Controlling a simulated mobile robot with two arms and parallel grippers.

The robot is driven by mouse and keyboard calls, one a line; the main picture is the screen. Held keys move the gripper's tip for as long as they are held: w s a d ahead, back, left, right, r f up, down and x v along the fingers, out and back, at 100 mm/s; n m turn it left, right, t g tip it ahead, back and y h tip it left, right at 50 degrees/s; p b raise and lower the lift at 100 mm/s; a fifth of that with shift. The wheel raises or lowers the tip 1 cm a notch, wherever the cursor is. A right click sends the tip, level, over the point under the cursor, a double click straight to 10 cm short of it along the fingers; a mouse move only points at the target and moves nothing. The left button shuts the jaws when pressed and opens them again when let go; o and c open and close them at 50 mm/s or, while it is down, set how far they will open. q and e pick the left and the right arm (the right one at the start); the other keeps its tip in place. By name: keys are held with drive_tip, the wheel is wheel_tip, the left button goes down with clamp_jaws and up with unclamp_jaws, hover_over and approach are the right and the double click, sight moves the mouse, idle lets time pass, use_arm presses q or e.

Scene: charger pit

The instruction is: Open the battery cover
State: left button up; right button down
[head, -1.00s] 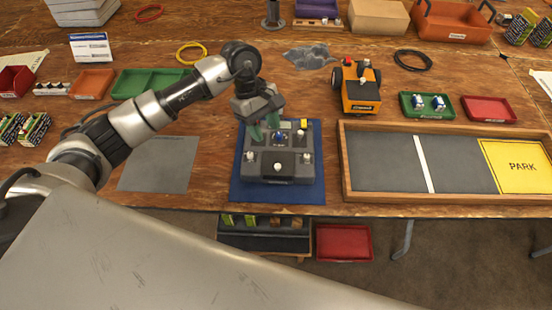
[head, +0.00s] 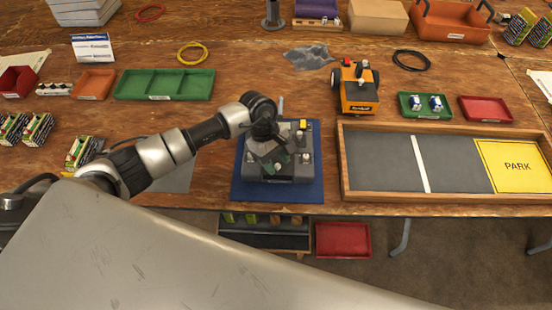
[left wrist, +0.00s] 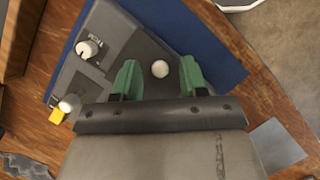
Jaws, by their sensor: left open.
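A grey control box (head: 302,172) with knobs and a yellow part lies on a blue mat (head: 240,188) at the table's front edge. My left gripper (head: 281,166) is over the front half of the box and hides much of it, including most of the front panel. In the left wrist view its green fingers (left wrist: 160,80) are apart, with a white round knob (left wrist: 160,69) showing between them. I cannot tell whether they touch it. The box (left wrist: 115,42) also shows there, with another white knob (left wrist: 88,49). The battery cover cannot be made out clearly. My right gripper is not in view.
An orange wheeled vehicle (head: 359,90) stands behind the mat to the right. A wooden-framed board with a yellow PARK area (head: 515,165) is at right. A green tray (head: 164,97) and small striped boxes (head: 82,151) are at left. A red tray (head: 343,241) is below the table.

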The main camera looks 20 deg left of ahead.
use_arm(q)
drive_tip(key=shift+c, duration=0.4)
clamp_jaws()
drive_tip(key=s, duration=0.2)
drive_tip(key=s+d, duration=0.1)
drive_tip(key=s, duration=0.2)
drive_tip(key=s+d, duration=0.1)
drive_tip(key=s, duration=0.2)
drive_tip(key=shift+d+p, duration=0.1)
drive_tip(key=shift+p, duration=0.2)
drive_tip(key=shift+w, duration=0.1)
drive_tip(key=shift+o, duration=0.4)
unclamp_jaws()
drive_tip(key=shift+r, duration=0.1)
